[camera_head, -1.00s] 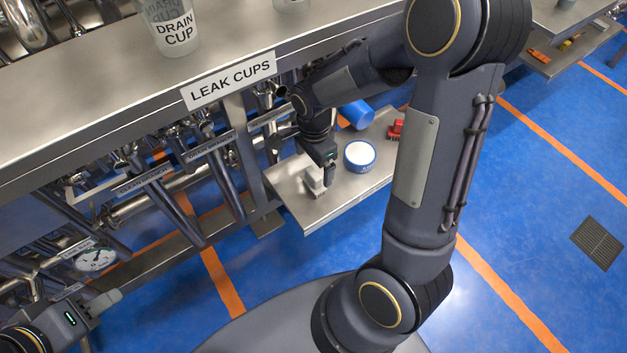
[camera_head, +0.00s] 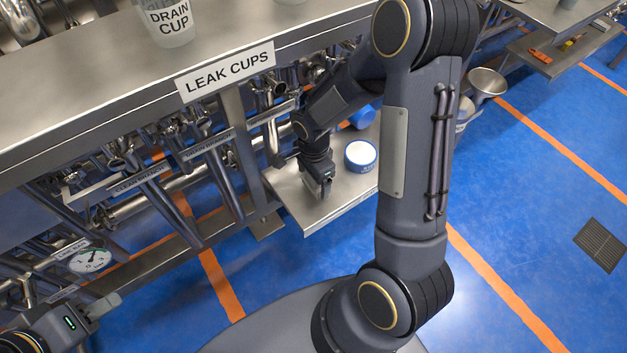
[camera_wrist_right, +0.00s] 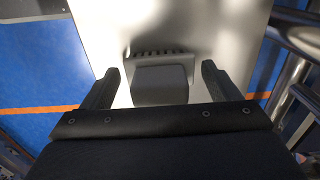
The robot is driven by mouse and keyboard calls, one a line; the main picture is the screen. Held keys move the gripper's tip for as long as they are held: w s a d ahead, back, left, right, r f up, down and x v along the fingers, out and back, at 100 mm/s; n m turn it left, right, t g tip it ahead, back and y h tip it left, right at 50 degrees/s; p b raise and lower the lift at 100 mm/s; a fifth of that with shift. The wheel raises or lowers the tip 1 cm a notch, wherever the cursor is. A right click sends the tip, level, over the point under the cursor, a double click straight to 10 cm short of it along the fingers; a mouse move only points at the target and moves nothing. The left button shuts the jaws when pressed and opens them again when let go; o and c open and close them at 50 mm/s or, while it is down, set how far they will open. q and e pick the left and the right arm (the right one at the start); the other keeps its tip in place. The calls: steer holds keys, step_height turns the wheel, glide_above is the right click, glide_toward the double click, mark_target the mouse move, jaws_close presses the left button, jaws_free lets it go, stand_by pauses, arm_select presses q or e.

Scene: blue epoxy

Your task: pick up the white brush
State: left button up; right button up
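In the head view this gripper (camera_head: 321,192) is low over the near left part of the shelf and hides most or all of the brush. My left gripper (camera_head: 105,305) is at the lower left, away from the shelf; its finger opening is unclear.
A blue-and-white round container (camera_head: 360,156) and a blue cylinder (camera_head: 363,117) are on the lower shelf, right of my right gripper. The upper counter (camera_head: 100,95) overhangs pipes and valves on the left.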

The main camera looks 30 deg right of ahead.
steer(key=c, duration=0.8)
steer(key=shift+r, duration=0.2)
steer(key=shift+r, duration=0.25)
step_height(320, 180, up, 2)
steer(key=shift+r+p, duration=0.2)
steer(key=shift+p, duration=0.25)
steer(key=s+r+p, duration=0.1)
steer(key=s+r, duration=0.2)
steer(key=s, duration=0.1)
steer(key=s+r+p, duration=0.1)
steer(key=s+r, duration=0.2)
steer(key=s, duration=0.2)
steer(key=s+a+r, duration=0.1)
steer(key=s+r, duration=0.2)
steer(key=s, duration=0.2)
steer(key=shift+r+p, duration=0.4)
